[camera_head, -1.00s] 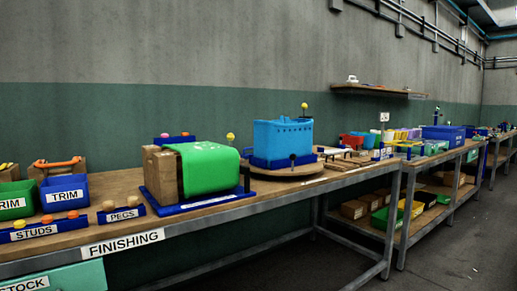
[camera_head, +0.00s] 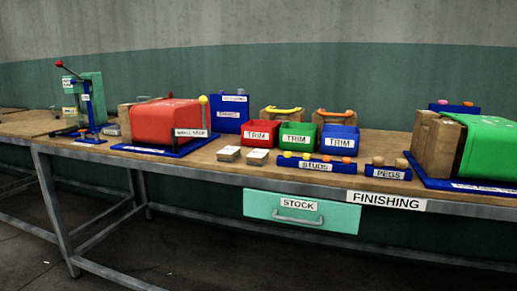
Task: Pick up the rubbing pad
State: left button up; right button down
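No item in view is labelled as a rubbing pad, and I cannot tell for sure which one it is. Neither of my grippers is in view.
The finishing bench (camera_head: 225,170) holds a red-draped form (camera_head: 166,120), a green-draped form (camera_head: 487,145), a green press (camera_head: 90,95), red, green and blue trim bins (camera_head: 299,136), a studs rack (camera_head: 316,165) and a pegs rack (camera_head: 388,173). A teal stock drawer (camera_head: 302,212) hangs below.

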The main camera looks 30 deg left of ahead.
aim_at(228, 154)
jog(key=j+z, duration=0.15)
jog(key=z, duration=0.2)
jog(key=j+z, duration=0.15)
jog(key=z, duration=0.25)
jog(key=j+z, duration=0.15)
jog(key=z, duration=0.2)
jog(key=k+j+z, duration=0.3)
jog(key=j, duration=0.2)
jog(key=k+j+z, duration=0.3)
jog(key=j, duration=0.15)
jog(key=i+j, duration=0.05)
